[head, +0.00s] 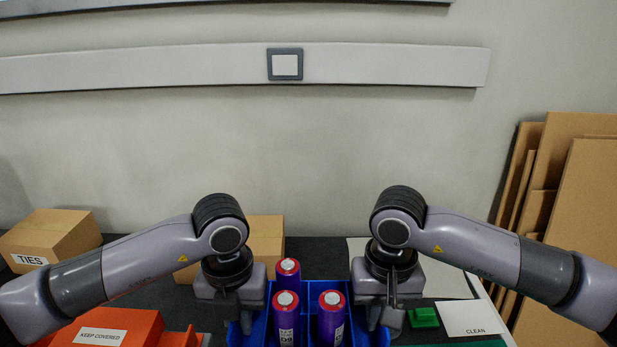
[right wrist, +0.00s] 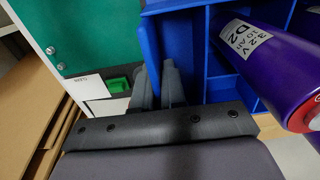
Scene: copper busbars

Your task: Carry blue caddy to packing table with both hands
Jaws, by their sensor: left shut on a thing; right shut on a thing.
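The blue caddy (head: 260,328) is at the bottom centre of the head view, between my two grippers, its lower part cut off by the frame edge. It holds several purple cylindrical cells with red and white tops, such as the front left one (head: 286,320). My left gripper (head: 246,318) is shut on the caddy's left side. My right gripper (head: 386,314) is shut on its right side. In the right wrist view the fingers (right wrist: 160,85) close on the blue caddy wall (right wrist: 150,45). A labelled purple cell (right wrist: 265,60) stands inside the caddy.
A dark table lies beyond the caddy. On it are a TIES carton (head: 55,240), another carton (head: 266,238), an orange KEEP COVERED box (head: 130,322), a green block (head: 423,318) and a CLEAN sign (head: 470,318). Cardboard sheets (head: 580,220) lean at the right.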

